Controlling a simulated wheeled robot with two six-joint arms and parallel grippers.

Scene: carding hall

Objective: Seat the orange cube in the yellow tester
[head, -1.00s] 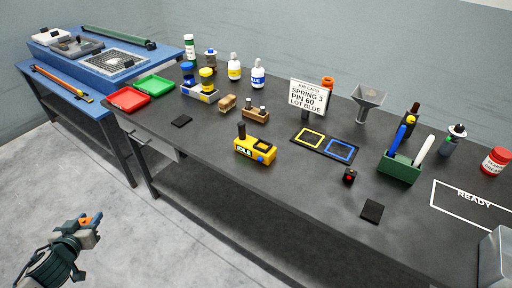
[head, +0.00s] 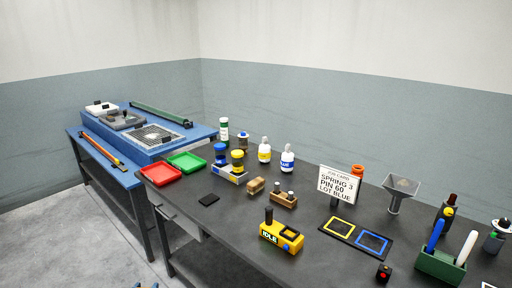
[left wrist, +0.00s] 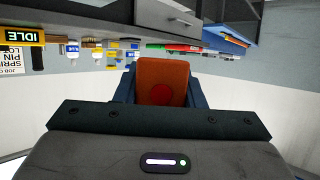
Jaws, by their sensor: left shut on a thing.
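The yellow tester (head: 283,240) stands on the dark bench in the head view. It reads IDLE, with a dark upright post at its left and a dark square socket on top. It also shows upside down at the upper left of the left wrist view (left wrist: 22,37). The orange cube (left wrist: 162,78) is between the blue fingers of my left gripper (left wrist: 162,92), which is shut on it, away from the bench. In the head view only bits of my left gripper (head: 145,285) show at the bottom edge. My right gripper is not in view.
Red (head: 160,174) and green trays (head: 187,162) are at left. The bench front near the tester is clear.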

